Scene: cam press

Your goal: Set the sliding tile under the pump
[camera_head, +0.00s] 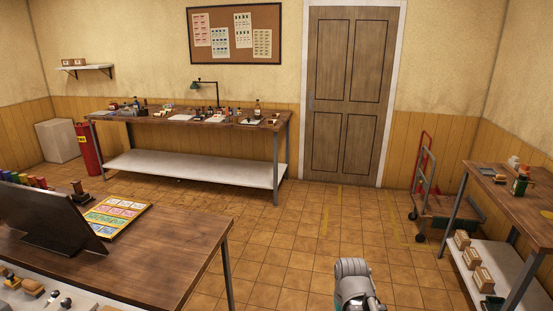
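I cannot pick out the sliding tile or the pump for sure in the head view. Several small items and bottles stand on the far wooden bench (150,122), too small to tell apart. A dark green bottle (521,186) stands on the right-hand wooden table (490,177), near some small orange and brown items. A grey rounded part of my arm shows at the bottom, right of centre. My gripper's fingers are not in view.
A near table (180,245) at the left holds a dark stand (50,215) and a colourful card sheet (117,216). A red hand truck (422,165) stands right of the door (352,95). The tiled floor (310,225) in the middle is clear.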

